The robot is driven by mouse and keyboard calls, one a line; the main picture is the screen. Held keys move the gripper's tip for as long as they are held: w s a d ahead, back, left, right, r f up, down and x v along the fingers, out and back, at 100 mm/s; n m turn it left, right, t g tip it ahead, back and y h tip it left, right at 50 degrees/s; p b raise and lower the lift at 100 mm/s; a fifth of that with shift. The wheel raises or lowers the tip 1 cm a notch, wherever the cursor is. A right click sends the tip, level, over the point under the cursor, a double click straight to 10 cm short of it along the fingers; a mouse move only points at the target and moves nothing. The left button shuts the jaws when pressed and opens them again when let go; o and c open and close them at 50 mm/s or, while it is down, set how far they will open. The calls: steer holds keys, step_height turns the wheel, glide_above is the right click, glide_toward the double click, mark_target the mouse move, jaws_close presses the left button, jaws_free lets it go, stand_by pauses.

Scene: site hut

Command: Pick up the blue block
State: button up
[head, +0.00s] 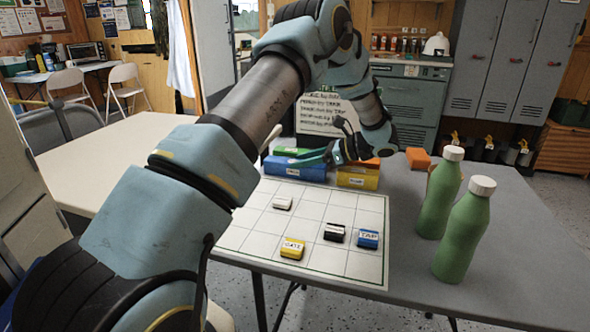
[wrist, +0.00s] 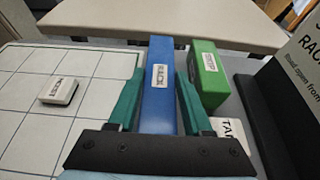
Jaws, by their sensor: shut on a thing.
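The long blue block (head: 292,172) with a white label lies at the back edge of the gridded board in the head view. In the wrist view the blue block (wrist: 161,86), labelled RACK, runs between my two teal fingers. My gripper (wrist: 160,85) is shut on it, with a finger on each long side. In the head view my gripper (head: 318,160) is over the block's right part. I cannot tell whether the block is clear of the table. A small blue piece (head: 368,239) lies on the board's front right.
A green block (wrist: 208,75) stands close beside the blue one. A yellow block (head: 357,179) and an orange block (head: 418,158) are to the right. White, black and yellow pieces lie on the board (head: 260,240). Two green bottles (head: 463,235) stand at the right.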

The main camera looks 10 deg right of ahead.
jaws_close()
